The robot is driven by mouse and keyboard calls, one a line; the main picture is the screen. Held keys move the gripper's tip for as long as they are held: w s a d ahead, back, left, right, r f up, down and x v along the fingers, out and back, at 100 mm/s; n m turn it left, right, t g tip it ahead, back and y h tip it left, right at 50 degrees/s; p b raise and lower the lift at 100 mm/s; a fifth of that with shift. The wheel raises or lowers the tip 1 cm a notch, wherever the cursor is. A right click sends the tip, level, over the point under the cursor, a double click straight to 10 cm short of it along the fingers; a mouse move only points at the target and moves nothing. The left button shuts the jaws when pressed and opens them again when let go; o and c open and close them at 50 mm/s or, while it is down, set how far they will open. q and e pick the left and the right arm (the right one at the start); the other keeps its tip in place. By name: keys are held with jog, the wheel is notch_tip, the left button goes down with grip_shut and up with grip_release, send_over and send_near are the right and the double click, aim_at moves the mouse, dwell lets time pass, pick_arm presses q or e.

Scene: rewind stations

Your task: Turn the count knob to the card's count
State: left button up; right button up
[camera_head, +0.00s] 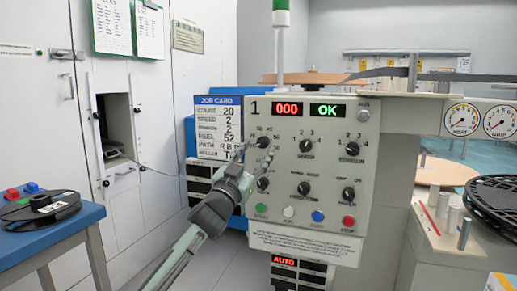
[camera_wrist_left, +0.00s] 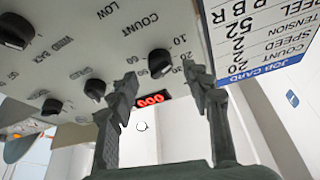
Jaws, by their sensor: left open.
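The count knob (camera_head: 263,142) is a black knob at the upper left of the grey control panel (camera_head: 360,205). The job card (camera_head: 218,150), left of the panel, reads count 20. My left gripper (camera_head: 257,157) is in front of the panel's left side, close to the knob. In the left wrist view, turned upside down, the count knob (camera_wrist_left: 159,64) shows between the open, empty fingers (camera_wrist_left: 164,80), apart from both. Numbers including 10 and 20 are printed around it. I cannot tell clearly which number its pointer meets. My right gripper is not in view.
A red display (camera_head: 287,109) reads 000, and a green one (camera_head: 327,111) reads OK. The speed knob (camera_head: 306,145) and tension knob (camera_head: 352,148) are right of the count knob. Coloured buttons (camera_head: 318,216) line the panel below. A blue table (camera_head: 50,240) stands at left.

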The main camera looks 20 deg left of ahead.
pick_arm(q)
jog(key=shift+x, duration=1.15)
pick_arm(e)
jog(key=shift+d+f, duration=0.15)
